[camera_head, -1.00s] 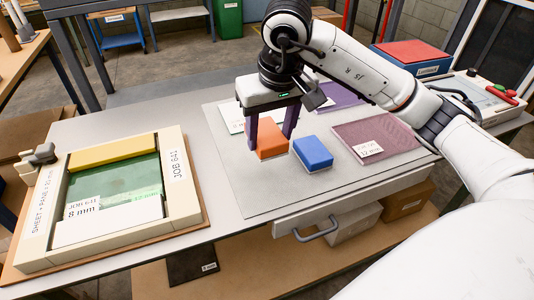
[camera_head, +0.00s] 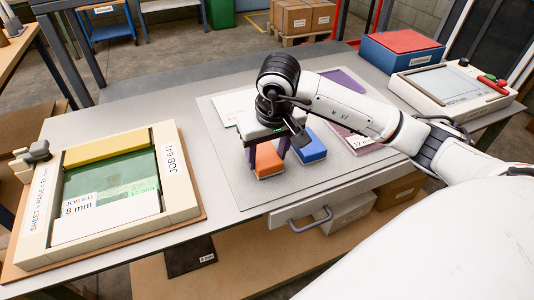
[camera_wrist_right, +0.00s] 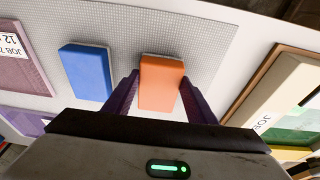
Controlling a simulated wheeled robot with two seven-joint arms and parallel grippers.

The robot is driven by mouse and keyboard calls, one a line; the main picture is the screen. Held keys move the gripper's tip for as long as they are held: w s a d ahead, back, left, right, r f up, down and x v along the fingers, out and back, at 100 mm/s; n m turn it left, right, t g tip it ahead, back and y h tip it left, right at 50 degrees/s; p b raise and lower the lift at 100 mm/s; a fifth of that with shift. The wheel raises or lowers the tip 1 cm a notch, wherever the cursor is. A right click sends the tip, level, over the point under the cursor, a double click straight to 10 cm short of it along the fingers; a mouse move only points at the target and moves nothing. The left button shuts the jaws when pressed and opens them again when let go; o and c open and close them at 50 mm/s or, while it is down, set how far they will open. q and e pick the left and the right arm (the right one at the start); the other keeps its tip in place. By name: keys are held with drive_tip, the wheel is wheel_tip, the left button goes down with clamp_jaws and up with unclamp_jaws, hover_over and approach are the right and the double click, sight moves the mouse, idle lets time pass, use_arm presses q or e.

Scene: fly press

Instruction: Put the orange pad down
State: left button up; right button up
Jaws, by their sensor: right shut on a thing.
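My right gripper (camera_head: 267,154) points down over the grey mat (camera_head: 240,190), its purple fingers shut on the orange pad (camera_head: 268,162). In the right wrist view the orange pad (camera_wrist_right: 161,82) sits between the two fingers. I cannot tell whether its underside touches the mat. The blue pad (camera_head: 309,146) lies on the mat just right of and behind the orange pad, apart from it. It also shows in the right wrist view (camera_wrist_right: 86,72), left of the fingers. My left gripper is not in view.
A cream frame (camera_head: 182,185) with a green sheet stands at the left. A mauve plate (camera_head: 375,146) and a purple one (camera_head: 343,80) lie on the mat behind the blue pad. A blue box (camera_head: 402,55) and a button console (camera_head: 450,85) are at the back right.

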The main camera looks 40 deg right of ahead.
drive_tip(key=shift+f, duration=0.1)
drive_tip(key=shift+f, duration=0.1)
drive_tip(key=o, duration=1.4)
drive_tip(key=shift+r, duration=0.25)
drive_tip(key=v, duration=1.2)
drive_tip(key=shift+s+f, duration=0.1)
